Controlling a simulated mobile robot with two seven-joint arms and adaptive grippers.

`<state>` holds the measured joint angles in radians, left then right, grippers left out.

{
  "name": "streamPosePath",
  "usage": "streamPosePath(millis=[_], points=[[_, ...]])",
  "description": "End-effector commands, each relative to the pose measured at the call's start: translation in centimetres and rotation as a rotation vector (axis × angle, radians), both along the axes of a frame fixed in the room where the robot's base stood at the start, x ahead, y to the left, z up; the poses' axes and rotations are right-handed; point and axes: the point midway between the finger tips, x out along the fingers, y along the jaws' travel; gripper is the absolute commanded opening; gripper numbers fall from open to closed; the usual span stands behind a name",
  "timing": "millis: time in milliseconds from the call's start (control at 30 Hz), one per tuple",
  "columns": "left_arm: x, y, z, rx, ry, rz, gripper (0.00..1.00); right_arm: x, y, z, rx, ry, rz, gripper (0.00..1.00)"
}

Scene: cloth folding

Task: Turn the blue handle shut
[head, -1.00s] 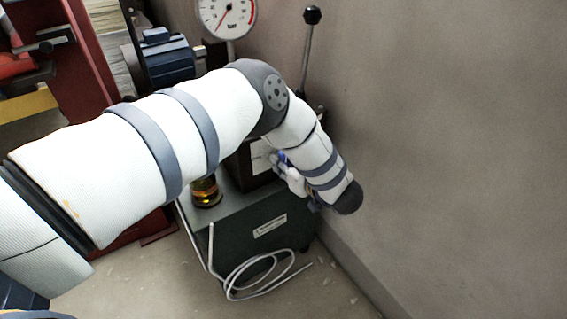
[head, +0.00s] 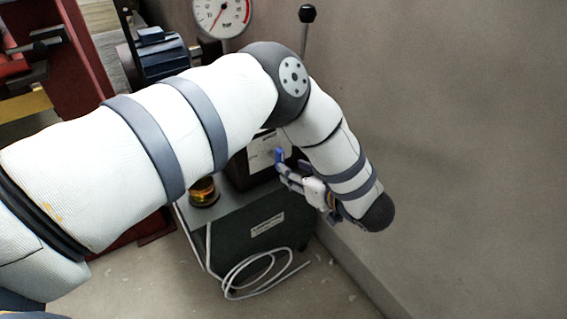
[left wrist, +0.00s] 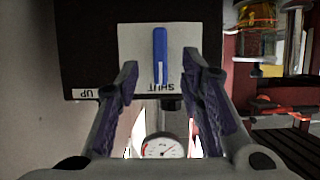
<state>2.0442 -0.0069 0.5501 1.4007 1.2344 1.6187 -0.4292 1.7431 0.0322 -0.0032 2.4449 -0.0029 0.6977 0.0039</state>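The blue handle (left wrist: 161,55) stands lengthwise on a white plate (left wrist: 136,42) fixed to a dark box. Upside-down "SHUT" lettering shows near the handle's lower end in the left wrist view, and "UP" is at the left. My left gripper (left wrist: 160,72) is open, with one finger on each side of the handle and visible gaps between. In the head view my left gripper (head: 292,171) is in front of the white plate (head: 262,152), partly hidden by my forearm. My right gripper is not in view.
A green cabinet (head: 243,238) stands below the box, with an amber lamp (head: 203,190) on top and a coiled white cable (head: 250,275) in front. A round gauge (head: 222,14) and a black-knobbed lever (head: 306,25) are behind. A bare wall (head: 470,150) bounds the right.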

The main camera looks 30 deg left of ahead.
Motion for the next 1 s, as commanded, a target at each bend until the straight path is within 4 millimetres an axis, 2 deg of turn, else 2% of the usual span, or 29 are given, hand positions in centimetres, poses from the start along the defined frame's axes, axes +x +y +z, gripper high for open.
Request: streamPosePath(millis=[100, 267, 700, 767, 833, 867, 933, 967, 1000], points=[[-0.9, -2.2, 1.0, 0.000, 0.000, -0.002, 0.35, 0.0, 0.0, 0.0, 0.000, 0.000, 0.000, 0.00], [-1.5, -3.7, 1.6, 0.000, 0.000, 0.000, 0.35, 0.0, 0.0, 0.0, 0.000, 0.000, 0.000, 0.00], [-1.6, -3.8, 1.7, -0.001, 0.001, -0.004, 0.35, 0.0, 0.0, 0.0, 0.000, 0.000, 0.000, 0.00], [-1.6, -3.7, 1.1, -0.003, 0.008, -0.055, 0.35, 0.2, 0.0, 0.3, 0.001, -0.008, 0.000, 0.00], [-2.3, -3.5, -1.0, -0.030, 0.049, -0.231, 0.35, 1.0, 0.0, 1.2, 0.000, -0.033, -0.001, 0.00], [-3.3, -3.6, -2.5, -0.060, 0.093, -0.344, 0.35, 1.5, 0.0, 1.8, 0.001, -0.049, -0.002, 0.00], [-7.9, -4.1, -6.6, -0.175, 0.256, -0.592, 0.35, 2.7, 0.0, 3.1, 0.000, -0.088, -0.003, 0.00], [-10.5, -4.4, -8.0, -0.232, 0.335, -0.669, 0.35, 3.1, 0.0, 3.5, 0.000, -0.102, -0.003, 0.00], [-14.1, -4.5, -9.5, -0.304, 0.438, -0.750, 0.35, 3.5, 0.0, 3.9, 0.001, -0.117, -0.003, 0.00]])
